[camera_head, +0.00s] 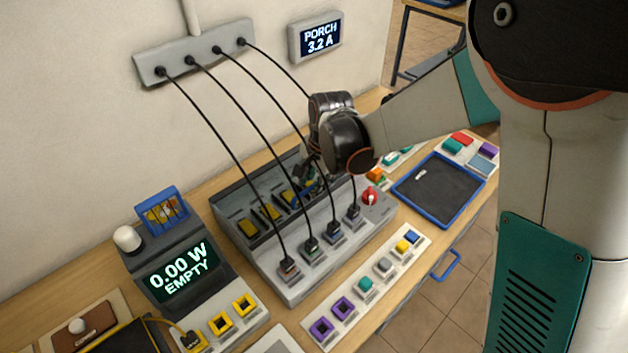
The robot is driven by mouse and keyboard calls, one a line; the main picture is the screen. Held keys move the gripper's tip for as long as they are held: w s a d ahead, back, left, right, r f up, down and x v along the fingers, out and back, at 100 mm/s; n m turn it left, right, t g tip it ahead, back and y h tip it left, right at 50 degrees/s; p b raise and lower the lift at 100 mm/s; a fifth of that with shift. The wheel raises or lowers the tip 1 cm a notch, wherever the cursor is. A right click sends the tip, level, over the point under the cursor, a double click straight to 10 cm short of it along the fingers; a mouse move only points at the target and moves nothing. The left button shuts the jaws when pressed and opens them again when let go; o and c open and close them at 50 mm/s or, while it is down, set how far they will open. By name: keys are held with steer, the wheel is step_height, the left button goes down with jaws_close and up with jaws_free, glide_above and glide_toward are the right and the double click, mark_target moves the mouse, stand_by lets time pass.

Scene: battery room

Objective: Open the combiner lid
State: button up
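The combiner looks to be the grey box (330,258) on the bench, with several black cables plugged into its front ledge and a red knob (370,196) at its right end. Behind the ledge is a dark section (232,204) with yellow parts (270,212) showing. I cannot tell whether a clear lid covers this section or it stands open. My gripper (309,177) is over the right part of that section, among the cables. Its fingers are small, dark and partly hidden, so I cannot see their opening or any contact.
The cables run up to a grey wall strip (196,50) and cross in front of the combiner. A meter reading 0.00 W EMPTY (178,268) stands left. A strip of coloured blocks (340,307) lies in front. A blue-rimmed tray (398,191) is right. A wall display (296,46) reads PORCH 3.2 A.

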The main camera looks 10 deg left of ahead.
steer(key=shift+f, duration=0.1)
steer(key=shift+c, duration=0.5)
jaws_close()
